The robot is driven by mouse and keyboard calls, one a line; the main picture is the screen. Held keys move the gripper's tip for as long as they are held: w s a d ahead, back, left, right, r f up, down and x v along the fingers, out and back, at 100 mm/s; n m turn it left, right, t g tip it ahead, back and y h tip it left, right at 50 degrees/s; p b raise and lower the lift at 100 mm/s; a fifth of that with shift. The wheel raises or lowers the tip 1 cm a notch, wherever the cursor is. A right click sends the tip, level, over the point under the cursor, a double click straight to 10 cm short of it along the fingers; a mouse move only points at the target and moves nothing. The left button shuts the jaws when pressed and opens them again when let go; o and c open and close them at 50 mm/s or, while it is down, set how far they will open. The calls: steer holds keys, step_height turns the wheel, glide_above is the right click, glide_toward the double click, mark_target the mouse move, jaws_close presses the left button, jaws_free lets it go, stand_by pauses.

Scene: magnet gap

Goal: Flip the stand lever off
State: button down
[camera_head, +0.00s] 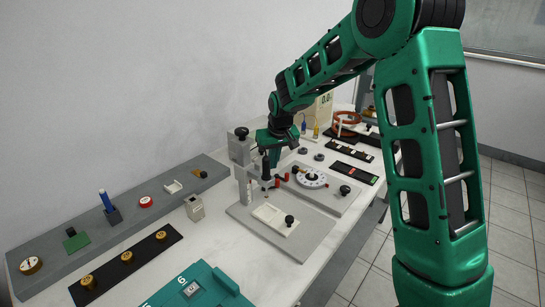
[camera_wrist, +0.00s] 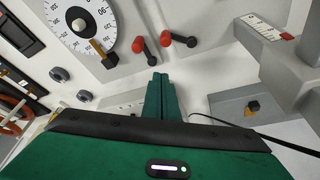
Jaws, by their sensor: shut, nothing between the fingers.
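Two levers with red knobs and black rods are on the grey plate, just ahead of my gripper (camera_wrist: 158,76): a left lever (camera_wrist: 140,46) and a right lever (camera_wrist: 178,40) in the wrist view. The pictures do not label which is the stand lever. My gripper is shut and empty, its green fingertips pointing towards the levers with a small apparent gap. In the head view, my gripper (camera_head: 273,160) hangs above the stand area, and red knobs show close beneath it. Contact with a lever cannot be made out.
A white numbered dial (camera_head: 310,177) lies beside the levers. A grey post (camera_wrist: 288,68) with a scale rises at the right in the wrist view. A black knob (camera_head: 290,220) stands on a white plate nearby. A teal fixture (camera_head: 206,284) lies at the front.

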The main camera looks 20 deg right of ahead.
steer(key=x, duration=0.2)
steer(key=shift+f, duration=0.35)
steer(key=shift+s+f, duration=0.1)
steer(key=shift+f, duration=0.15)
steer(key=shift+s+r, duration=0.1)
steer(key=shift+s, duration=1.65)
